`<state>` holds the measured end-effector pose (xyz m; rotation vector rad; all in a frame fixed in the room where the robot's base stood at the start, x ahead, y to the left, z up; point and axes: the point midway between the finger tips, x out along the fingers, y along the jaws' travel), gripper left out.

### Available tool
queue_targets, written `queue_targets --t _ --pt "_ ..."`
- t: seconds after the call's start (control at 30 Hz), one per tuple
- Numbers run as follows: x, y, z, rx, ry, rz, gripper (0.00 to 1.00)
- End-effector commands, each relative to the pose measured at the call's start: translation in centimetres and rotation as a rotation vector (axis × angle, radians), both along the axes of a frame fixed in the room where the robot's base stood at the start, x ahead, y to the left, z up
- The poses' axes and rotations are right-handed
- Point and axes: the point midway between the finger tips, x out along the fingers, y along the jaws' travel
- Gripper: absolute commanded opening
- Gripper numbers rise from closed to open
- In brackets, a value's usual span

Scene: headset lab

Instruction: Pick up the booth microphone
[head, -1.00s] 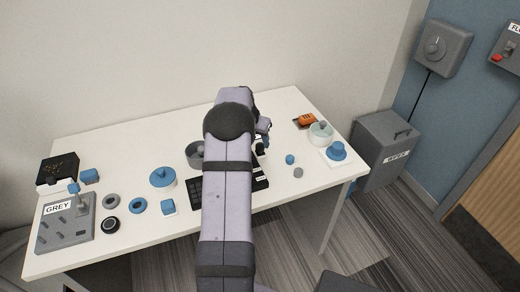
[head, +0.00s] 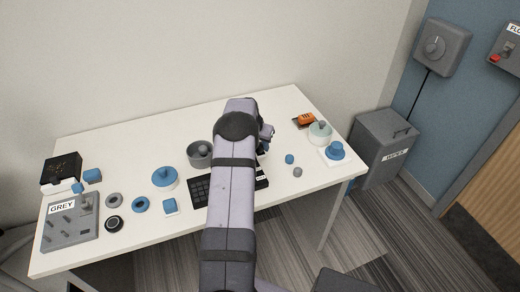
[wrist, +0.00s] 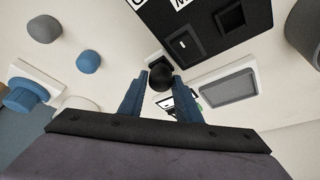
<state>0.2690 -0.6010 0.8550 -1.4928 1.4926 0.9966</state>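In the wrist view the booth microphone shows as a round black head (wrist: 162,79) on a black-edged base beside a black panel. My gripper (wrist: 161,75) reaches toward it with its two blue fingers apart, one on each side of the black head. I cannot tell whether the fingers touch it. In the head view my arm covers most of the microphone and the gripper.
A grey pot (head: 200,154) stands to the left.

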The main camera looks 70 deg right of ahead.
Motion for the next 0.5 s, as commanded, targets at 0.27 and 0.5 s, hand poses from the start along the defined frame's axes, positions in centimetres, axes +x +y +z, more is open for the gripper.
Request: queue_targets --t 0.27,0.5 --pt "0.00 0.01 0.03 0.000 0.000 0.000 0.05" --pt "0.02 -0.03 0.64 -0.001 0.000 0.000 0.05"
